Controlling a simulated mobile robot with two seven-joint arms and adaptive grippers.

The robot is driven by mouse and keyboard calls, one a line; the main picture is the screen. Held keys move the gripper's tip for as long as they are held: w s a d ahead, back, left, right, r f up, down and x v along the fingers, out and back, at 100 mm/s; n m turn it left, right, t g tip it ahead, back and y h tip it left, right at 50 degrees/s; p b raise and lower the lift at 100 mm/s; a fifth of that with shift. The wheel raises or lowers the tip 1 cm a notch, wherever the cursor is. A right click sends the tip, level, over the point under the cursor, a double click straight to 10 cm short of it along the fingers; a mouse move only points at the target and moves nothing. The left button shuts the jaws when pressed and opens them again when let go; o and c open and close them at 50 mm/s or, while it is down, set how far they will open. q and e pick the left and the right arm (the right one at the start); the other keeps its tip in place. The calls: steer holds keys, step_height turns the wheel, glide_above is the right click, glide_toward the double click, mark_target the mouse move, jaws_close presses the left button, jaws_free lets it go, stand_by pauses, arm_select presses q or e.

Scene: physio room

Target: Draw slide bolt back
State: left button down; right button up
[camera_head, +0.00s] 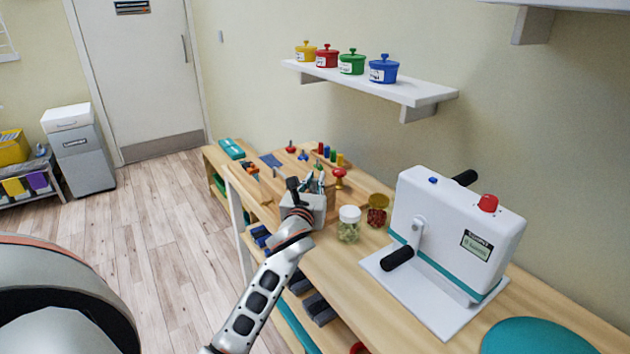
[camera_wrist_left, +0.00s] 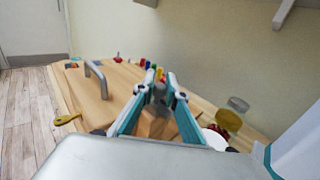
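My left gripper (camera_head: 314,182) is over the wooden activity board (camera_head: 268,184) on the bench, its wrist covering part of the board. In the left wrist view its two teal fingers (camera_wrist_left: 158,88) stand apart, one on each side of a small grey part that may belong to the slide bolt. I cannot tell whether they touch it. The slide bolt cannot be made out clearly in either view. A grey handle (camera_wrist_left: 96,76) and a yellow key-like piece (camera_wrist_left: 67,119) show to the left on the board. My right gripper is not in view.
A lidded clear jar (camera_head: 349,225) and a jar with red contents (camera_head: 378,212) stand right of the gripper. A white crank machine (camera_head: 455,235) stands further right. Coloured pegs (camera_head: 330,154) rise at the back. A shelf (camera_head: 420,91) with coloured pots hangs above.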

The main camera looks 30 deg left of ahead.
arm_select(q)
steer(key=shift+s+d+r+p, duration=0.15)
steer(key=shift+s+d+p, duration=0.1)
steer(key=shift+d+p, duration=0.4)
steer(key=shift+s+d+r+p, duration=0.2)
steer(key=shift+d+p, duration=0.25)
steer(key=shift+p, duration=0.3)
steer(key=shift+s+d+f, duration=0.1)
steer(key=shift+d, duration=0.15)
steer(key=shift+d+f, duration=0.15)
steer(key=shift+f, duration=0.15)
steer(key=c, duration=2.2)
jaws_free()
steer(key=shift+o, duration=0.9)
steer(key=shift+s+d, duration=0.1)
steer(key=v, duration=1.2)
